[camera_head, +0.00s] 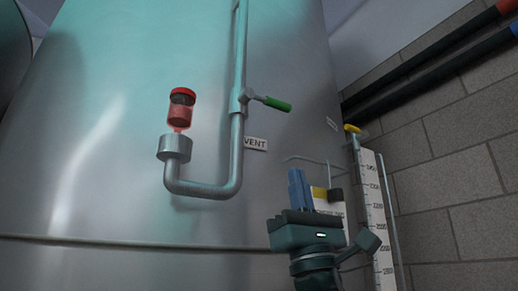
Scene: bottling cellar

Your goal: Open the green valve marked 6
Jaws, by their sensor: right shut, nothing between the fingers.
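A valve with a green lever (275,103) sits on the vertical steel pipe (239,110) on the big tank. The lever points right and slightly down, across the pipe. A sign reading "VENT" (256,144) is beside the pipe below it; I can read no 6 near the valve. My right gripper (297,174) points up, with blue fingers shut and empty. In the picture it is below and slightly right of the green lever, apart from it. My left gripper is not in view.
Right of my gripper are a yellow-and-black part (324,194), a white scale (374,205) and a yellow handle (352,129). A block wall (450,160) carries dark pipes.

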